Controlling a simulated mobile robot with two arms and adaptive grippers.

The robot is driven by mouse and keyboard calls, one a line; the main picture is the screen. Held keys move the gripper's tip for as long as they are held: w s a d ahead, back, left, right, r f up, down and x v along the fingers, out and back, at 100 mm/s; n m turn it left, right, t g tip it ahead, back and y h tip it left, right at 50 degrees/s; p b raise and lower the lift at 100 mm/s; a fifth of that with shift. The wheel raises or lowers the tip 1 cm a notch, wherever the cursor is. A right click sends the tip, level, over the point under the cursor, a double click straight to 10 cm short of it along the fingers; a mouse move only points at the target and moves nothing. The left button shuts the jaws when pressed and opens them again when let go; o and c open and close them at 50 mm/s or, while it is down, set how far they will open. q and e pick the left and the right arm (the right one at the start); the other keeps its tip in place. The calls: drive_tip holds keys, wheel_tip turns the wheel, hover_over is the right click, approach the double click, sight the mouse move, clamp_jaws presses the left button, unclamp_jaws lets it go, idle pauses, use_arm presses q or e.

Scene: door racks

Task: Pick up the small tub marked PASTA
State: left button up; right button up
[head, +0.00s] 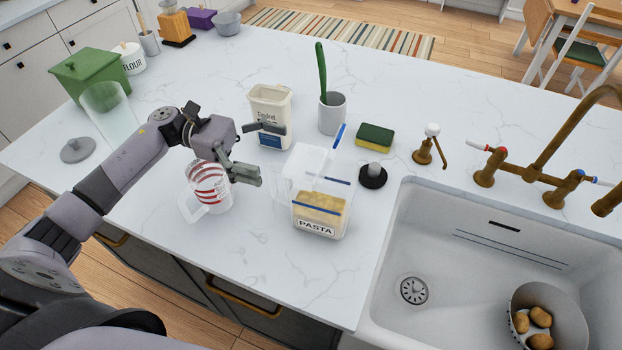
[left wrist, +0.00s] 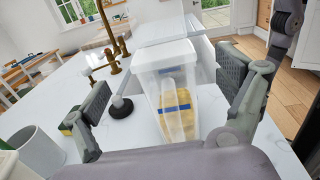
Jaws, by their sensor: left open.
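The tub marked PASTA (head: 320,213) stands upright on the white counter, left of the sink. It is clear, with yellowish contents low inside, a blue stripe and a front label. My left gripper (head: 272,156) is open and empty, just left of the tub, its fingers pointing toward it. In the left wrist view the tub (left wrist: 168,85) stands ahead between the two spread fingers (left wrist: 163,98), with no contact that I can see. Its label is not visible there. My right gripper does not show.
A red-striped glass mug (head: 210,185) sits below my left gripper. A cream container (head: 270,105) stands behind it. A grey cup (head: 332,113), a sponge (head: 374,137) and a black round-based item (head: 373,178) are near the tub. The sink (head: 470,270) lies right.

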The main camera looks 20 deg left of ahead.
sight(299, 159)
use_arm(q)
drive_tip(key=shift+d+p, duration=0.35)
drive_tip(key=shift+d, duration=0.65)
drive_tip(key=d+p, duration=0.4)
drive_tip(key=shift+d+r, duration=0.15)
drive_tip(key=shift+d, duration=0.4)
drive_tip(key=shift+f, duration=0.3)
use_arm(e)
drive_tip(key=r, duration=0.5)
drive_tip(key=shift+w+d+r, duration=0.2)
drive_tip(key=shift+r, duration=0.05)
use_arm(q)
drive_tip(key=shift+c, duration=0.4)
drive_tip(key=c, duration=1.9)
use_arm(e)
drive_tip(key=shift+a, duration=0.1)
